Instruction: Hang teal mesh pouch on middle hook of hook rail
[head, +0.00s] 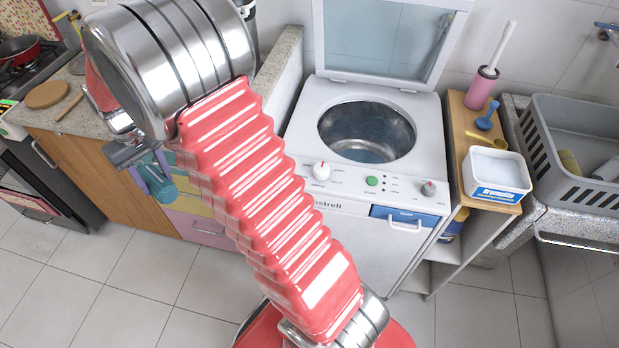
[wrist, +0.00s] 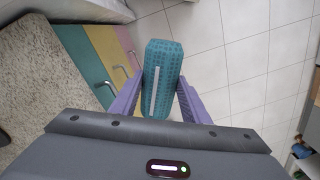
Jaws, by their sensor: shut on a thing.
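The teal mesh pouch (wrist: 163,68) is between the purple fingers of my gripper (wrist: 160,84) in the wrist view. The fingers are shut on it, one on each side. The pouch has a pale stripe on its face and is held above the tiled floor. In the head view the pouch (head: 163,189) hangs at my gripper (head: 151,170), in front of the coloured drawers, partly hidden by my arm. I do not see the hook rail or its middle hook in either view.
A wooden-front counter (head: 95,175) with coloured drawers (head: 195,226) stands beside the pouch. A top-loading washer (head: 335,215) with raised lid stands at centre. A narrow shelf (head: 462,215), a detergent box (head: 497,175) and a grey basket (head: 575,165) are at right. The floor (head: 60,285) is clear.

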